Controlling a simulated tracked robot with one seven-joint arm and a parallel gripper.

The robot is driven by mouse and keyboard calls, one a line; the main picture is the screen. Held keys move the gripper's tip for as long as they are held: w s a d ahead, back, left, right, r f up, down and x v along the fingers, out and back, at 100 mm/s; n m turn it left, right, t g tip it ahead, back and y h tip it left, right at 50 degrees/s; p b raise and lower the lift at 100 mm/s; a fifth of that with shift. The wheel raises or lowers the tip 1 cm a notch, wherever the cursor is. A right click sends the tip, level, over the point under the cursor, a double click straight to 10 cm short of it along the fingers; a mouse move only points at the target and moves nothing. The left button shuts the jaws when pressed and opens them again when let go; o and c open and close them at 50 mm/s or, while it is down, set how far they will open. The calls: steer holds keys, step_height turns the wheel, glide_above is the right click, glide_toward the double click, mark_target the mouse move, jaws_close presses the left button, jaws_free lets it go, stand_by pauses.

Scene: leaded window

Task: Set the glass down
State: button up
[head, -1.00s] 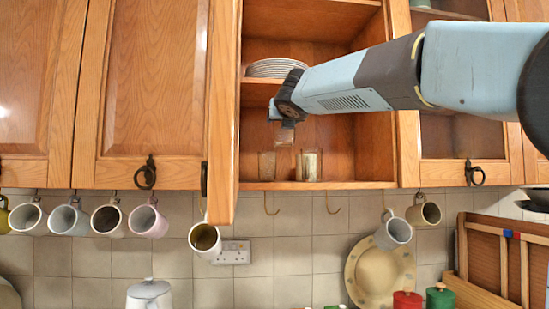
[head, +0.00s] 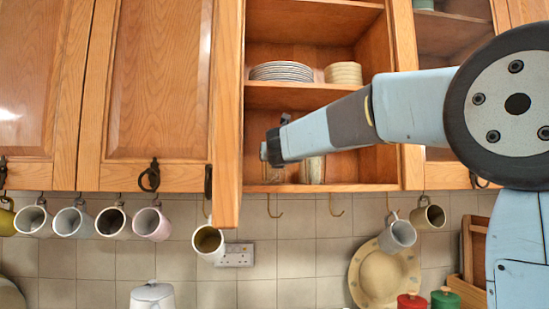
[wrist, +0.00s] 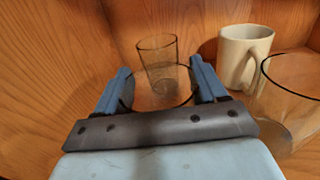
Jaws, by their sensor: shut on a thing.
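My gripper (wrist: 160,92) is shut on a clear glass (wrist: 158,103), whose round rim shows between the two blue fingers in the wrist view. In the head view my gripper (head: 266,151) is low inside the open cupboard, at the left of the lower compartment. The held glass appears upright; whether its base touches the shelf (head: 340,186) is hidden. A second clear glass (wrist: 157,62) stands just beyond it. A third glass (wrist: 292,92) stands to the right, close to the right finger.
A cream mug (wrist: 243,57) stands right of the far glass, its handle toward the right glass. Plates (head: 281,71) and stacked bowls (head: 343,73) sit on the shelf above. The open cupboard door (head: 227,120) borders the left side. Mugs hang on hooks below.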

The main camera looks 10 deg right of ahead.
steer(key=shift+f, duration=0.2)
steer(key=o, duration=1.2)
steer(key=s, duration=1.2)
